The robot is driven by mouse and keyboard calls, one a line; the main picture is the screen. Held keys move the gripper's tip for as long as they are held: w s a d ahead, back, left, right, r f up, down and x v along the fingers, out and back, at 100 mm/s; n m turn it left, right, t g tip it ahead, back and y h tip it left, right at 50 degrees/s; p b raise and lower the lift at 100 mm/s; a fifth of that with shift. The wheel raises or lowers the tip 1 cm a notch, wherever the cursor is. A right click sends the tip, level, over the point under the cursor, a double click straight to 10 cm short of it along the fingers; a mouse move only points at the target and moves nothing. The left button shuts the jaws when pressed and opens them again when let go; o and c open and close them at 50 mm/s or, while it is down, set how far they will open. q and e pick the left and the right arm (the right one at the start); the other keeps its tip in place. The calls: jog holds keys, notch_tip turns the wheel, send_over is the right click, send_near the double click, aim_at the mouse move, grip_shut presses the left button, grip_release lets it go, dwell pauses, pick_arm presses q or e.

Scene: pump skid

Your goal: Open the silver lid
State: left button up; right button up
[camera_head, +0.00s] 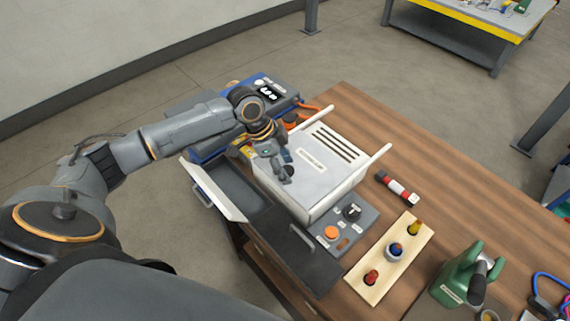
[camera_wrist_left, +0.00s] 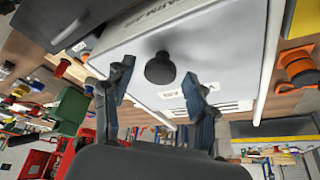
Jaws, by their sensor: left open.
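The silver lid (camera_head: 322,178) is a pale grey top with dark slots and a small label, on a box on the wooden bench. It looks closed in the head view. In the left wrist view the lid (camera_wrist_left: 215,45) fills the upper middle, and a round black knob (camera_wrist_left: 160,68) stands out from it. My left gripper (camera_head: 283,172) is over the lid's near left part. Its fingers (camera_wrist_left: 160,80) are apart, one on each side of the knob in the picture. I cannot tell whether they touch it. My right gripper is not in view.
A blue device with a display (camera_head: 268,93) stands behind my left arm. A dark tray (camera_head: 290,257) and a tilted pale panel (camera_head: 214,188) lie in front. An orange button (camera_head: 331,233), a wooden block with coloured pegs (camera_head: 376,272) and a green tool (camera_head: 455,280) are to the right.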

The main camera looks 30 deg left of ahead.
pick_arm(q)
jog(key=shift+c, duration=0.6)
jog(key=c, duration=0.7)
grip_shut()
jog(key=shift+w+d, duration=0.15)
jog(key=shift+w, duration=0.25)
jog(key=b, duration=0.5)
send_near(325, 148)
jog(key=d+f, duration=0.1)
jog(key=w+d+f, duration=0.1)
jog(key=f, duration=0.1)
jog(key=d+f, duration=0.1)
jog(key=shift+w+d+f, duration=0.15)
jog(key=shift+w+f, duration=0.1)
jog(key=shift+w, duration=0.1)
jog(key=shift+p, duration=0.3)
